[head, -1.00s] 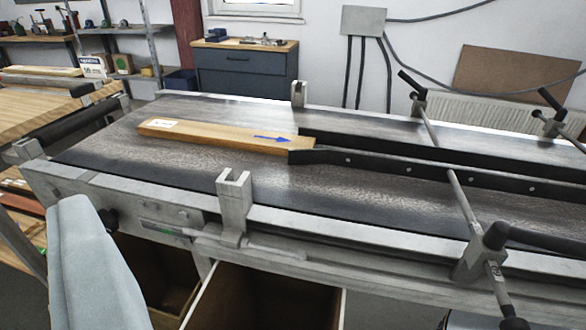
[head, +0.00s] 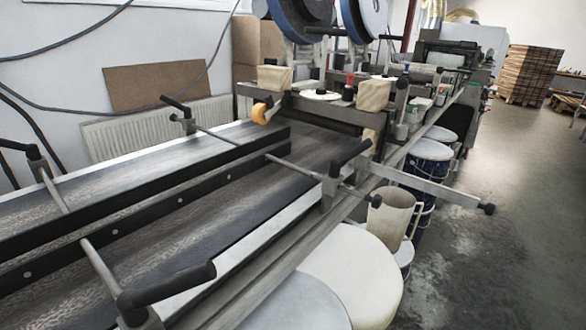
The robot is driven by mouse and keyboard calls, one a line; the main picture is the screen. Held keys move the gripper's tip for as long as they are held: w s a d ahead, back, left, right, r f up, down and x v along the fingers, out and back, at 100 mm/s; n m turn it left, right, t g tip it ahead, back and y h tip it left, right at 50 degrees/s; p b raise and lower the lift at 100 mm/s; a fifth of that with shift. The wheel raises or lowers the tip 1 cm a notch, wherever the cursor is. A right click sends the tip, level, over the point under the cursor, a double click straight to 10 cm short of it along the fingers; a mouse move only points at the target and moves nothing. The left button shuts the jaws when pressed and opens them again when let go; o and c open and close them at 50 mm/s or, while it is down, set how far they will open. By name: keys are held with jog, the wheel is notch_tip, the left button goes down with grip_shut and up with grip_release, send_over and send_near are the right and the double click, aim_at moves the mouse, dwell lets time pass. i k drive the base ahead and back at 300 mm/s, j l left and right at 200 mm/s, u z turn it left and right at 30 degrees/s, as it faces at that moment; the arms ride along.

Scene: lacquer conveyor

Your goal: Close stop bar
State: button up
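A flat grey bar with a black knob at its outer end, which looks to be the stop bar (head: 437,187), sticks out to the right from the side of the conveyor in the head view. It points away from the belt (head: 225,205), over the floor side, and does not lie across the belt. Its inner end is near a black-handled clamp and is partly hidden. My gripper is not in view.
Black guide rails (head: 130,207) run along the belt, held by rods with black handles. A beige jug (head: 390,217) and large white lids (head: 350,270) stand beside the conveyor below the bar. A roller machine (head: 335,85) stands behind. Open floor (head: 500,270) lies right.

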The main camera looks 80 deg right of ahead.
aim_at(461, 199)
jog(key=z, duration=3.25)
